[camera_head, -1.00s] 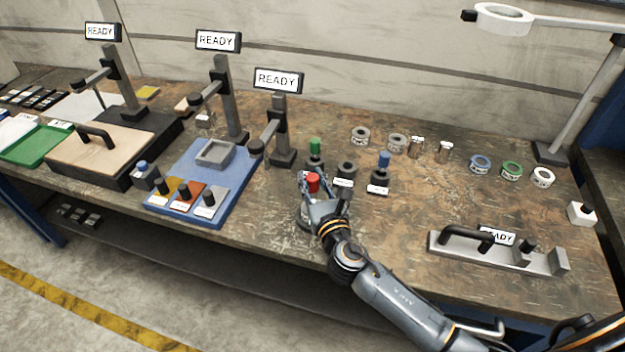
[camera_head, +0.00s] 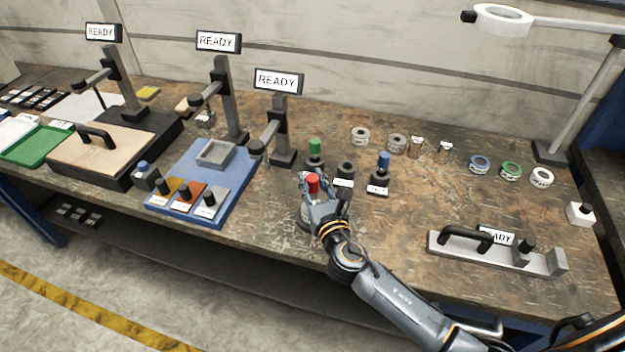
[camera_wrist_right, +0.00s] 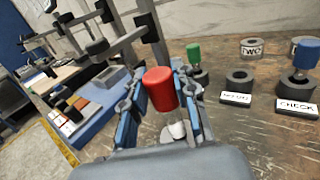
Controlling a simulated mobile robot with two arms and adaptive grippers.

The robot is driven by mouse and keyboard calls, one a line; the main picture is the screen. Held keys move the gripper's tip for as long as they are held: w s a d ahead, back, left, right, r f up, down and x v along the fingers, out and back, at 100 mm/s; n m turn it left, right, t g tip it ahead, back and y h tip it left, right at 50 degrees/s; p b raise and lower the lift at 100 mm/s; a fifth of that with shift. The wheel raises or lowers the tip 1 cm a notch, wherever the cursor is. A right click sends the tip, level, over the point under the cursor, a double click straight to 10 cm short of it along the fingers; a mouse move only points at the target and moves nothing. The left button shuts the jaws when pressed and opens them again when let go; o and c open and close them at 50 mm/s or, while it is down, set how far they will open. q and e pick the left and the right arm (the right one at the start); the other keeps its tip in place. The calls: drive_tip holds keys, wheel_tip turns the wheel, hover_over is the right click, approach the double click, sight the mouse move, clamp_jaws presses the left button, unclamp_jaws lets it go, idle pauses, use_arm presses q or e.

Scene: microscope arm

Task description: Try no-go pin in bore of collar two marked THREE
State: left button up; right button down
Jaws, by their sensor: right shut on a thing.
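The red-capped pin (camera_head: 313,183) is in my right gripper (camera_head: 320,198), near the front of the bench; in the wrist view the red cap (camera_wrist_right: 159,88) stands upright between the fingers (camera_wrist_right: 163,102). A pale grey thing (camera_wrist_right: 176,131) shows low behind the cap; I cannot tell whether it is a collar or whether the pin touches it. A grey collar marked TWO (camera_wrist_right: 252,47) stands at the back, also in the head view (camera_head: 360,136). Another grey collar (camera_head: 397,143) stands right of it, its mark unclear. My left gripper is not in view.
A green-capped pin (camera_head: 315,149), an empty dark holder (camera_head: 345,169) and a blue-capped pin (camera_head: 384,161) at the CHECK label stand behind my gripper. Blue (camera_head: 480,164), green (camera_head: 511,169) and white (camera_head: 542,177) rings are further right. A READY fixture (camera_head: 495,252) lies at front right.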

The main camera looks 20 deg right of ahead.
drive_tip(key=shift+f+b, duration=0.45)
drive_tip(key=shift+f, duration=0.05)
drive_tip(key=shift+r, duration=0.15)
idle(0.9)
drive_tip(key=shift+r+p, duration=0.4)
drive_tip(key=shift+p, duration=0.25)
drive_tip(key=shift+p, duration=0.35)
idle(1.4)
drive_tip(key=shift+s+f+b, duration=0.1)
drive_tip(key=shift+f+b, duration=0.3)
drive_tip(key=shift+f, duration=0.1)
idle(0.9)
drive_tip(key=shift+r, duration=0.1)
drive_tip(key=shift+r+p, duration=0.15)
drive_tip(key=shift+p, duration=0.2)
drive_tip(key=shift+r, duration=0.2)
